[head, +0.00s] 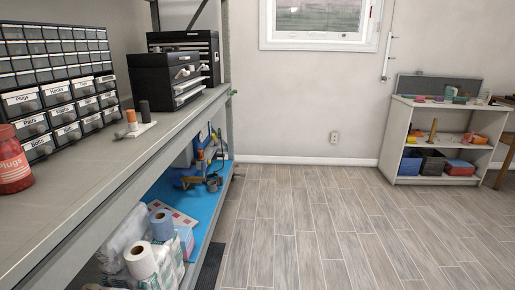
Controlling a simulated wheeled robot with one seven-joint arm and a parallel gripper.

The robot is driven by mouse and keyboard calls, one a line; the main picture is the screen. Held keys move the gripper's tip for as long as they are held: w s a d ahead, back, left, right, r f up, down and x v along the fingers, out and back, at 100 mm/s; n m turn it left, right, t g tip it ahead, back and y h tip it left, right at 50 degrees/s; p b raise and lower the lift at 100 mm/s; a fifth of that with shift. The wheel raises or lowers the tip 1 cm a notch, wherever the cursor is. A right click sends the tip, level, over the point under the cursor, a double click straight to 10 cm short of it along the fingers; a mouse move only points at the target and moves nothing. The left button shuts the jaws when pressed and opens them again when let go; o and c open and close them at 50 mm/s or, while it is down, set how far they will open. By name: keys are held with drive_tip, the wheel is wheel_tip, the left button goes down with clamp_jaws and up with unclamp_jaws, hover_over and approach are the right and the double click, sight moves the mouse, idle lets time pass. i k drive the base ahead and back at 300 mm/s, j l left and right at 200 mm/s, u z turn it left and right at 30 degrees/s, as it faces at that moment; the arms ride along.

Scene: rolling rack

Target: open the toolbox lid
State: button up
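A black toolbox (163,82) with pale drawer fronts and latches on its right-facing side stands on the grey workbench top, toward its far end. Its lid (158,59) looks shut. A second, taller black chest (185,40) with several drawers stands just behind it, and its top also looks shut. I cannot tell from this view alone which one is the toolbox meant. My gripper is not in view.
The grey workbench (110,150) runs along the left, with a drawer organizer (60,90), red jar (10,160) and small stand (134,130) on it. The wooden floor (310,230) is clear to the white shelf (398,140).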

sight(163, 59)
drive_tip(key=i, duration=1.9)
